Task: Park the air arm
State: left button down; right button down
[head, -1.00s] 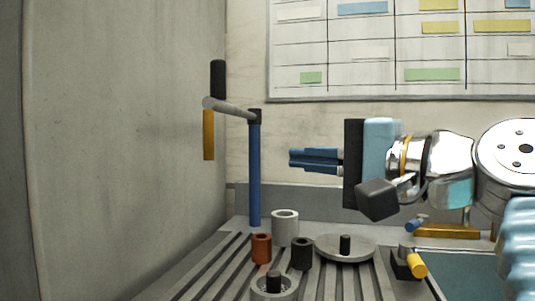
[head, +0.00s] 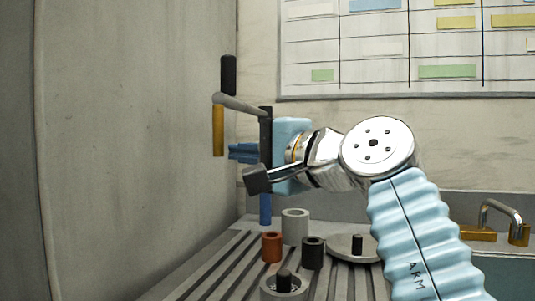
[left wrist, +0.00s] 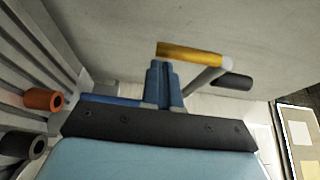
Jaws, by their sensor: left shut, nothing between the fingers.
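The air arm stands at the back left of the slotted bench: a blue post (head: 265,209) with a grey swing arm (head: 240,103). At the arm's free end, a black grip (head: 228,74) points up and a yellow rod (head: 218,130) hangs down. My left gripper (head: 231,152) is shut and empty, its blue fingers just right of the yellow rod and below the swing arm. Its palm hides part of the post. In the left wrist view the yellow rod (left wrist: 190,54) lies just past the fingertips; contact cannot be told. My right gripper is not in view.
A grey wall (head: 130,150) stands close on the left. On the bench are an orange cylinder (head: 272,247), a white cylinder (head: 295,227), a dark cylinder (head: 313,254) and a round plate (head: 346,248). A chart board (head: 400,60) hangs on the back wall.

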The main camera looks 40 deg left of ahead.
pick_arm(q)
jog(key=shift+s+a, duration=0.2)
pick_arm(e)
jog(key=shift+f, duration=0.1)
